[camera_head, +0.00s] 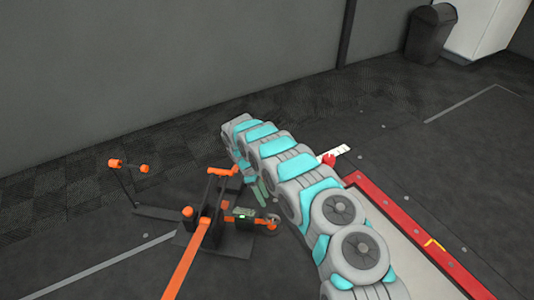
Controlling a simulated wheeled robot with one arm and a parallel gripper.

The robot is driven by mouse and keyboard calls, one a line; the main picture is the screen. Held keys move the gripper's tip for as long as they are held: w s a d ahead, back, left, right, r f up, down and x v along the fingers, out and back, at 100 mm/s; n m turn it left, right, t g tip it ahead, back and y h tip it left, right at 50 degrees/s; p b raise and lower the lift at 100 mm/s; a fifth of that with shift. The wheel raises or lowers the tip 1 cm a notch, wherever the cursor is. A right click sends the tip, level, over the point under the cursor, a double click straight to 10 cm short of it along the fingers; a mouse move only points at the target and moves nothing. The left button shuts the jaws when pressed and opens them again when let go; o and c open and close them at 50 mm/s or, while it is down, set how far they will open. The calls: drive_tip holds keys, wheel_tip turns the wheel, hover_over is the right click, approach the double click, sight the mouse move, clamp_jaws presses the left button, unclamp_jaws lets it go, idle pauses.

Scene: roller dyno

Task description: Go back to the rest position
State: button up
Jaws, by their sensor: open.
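My grey and teal arm runs from the bottom right up to the middle of the head view, and its far end bends down. My gripper (260,190) shows only in part beside the arm, low near the orange and black stand (205,222). It is open, and I see nothing held in it. Most of it is hidden by the arm links. I cannot tell whether it touches the stand.
An orange bar (186,262) runs from the stand to the bottom edge. A thin post with orange knobs (130,166) stands left. A red-edged platform (405,225) lies right of my arm. A dark bin (430,33) stands at the back right. Floor at far left is clear.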

drive_tip(key=s+d+r+m+p, duration=0.1)
drive_tip(key=d+r+m, duration=0.1)
drive_tip(key=d+r, duration=0.45)
drive_tip(key=s+d+r+m, duration=0.1)
drive_tip(key=d+r+m, duration=0.25)
drive_tip(key=r, duration=0.65)
drive_tip(key=s+d+r+m+p, duration=0.1)
drive_tip(key=s+d+r+m, duration=0.1)
drive_tip(key=s+d+r, duration=0.35)
drive_tip(key=s+d+r+m, duration=0.2)
drive_tip(key=s+d+r, duration=0.1)
drive_tip(key=r, duration=0.5)
drive_tip(key=s+d+r+m+y+p, duration=0.1)
drive_tip(key=s+d+r+m, duration=0.1)
drive_tip(key=s+r, duration=0.35)
drive_tip(key=s+d+r+m+y, duration=0.1)
drive_tip(key=s+d+r+m, duration=0.15)
drive_tip(key=s, duration=0.55)
drive_tip(key=s+a+r+m+t+y+p, duration=0.1)
drive_tip(key=s+a+m+y, duration=0.1)
drive_tip(key=s, duration=1.7)
drive_tip(key=shift+s+a+r+m, duration=0.2)
drive_tip(key=shift+s+m, duration=0.05)
drive_tip(key=shift+m, duration=0.15)
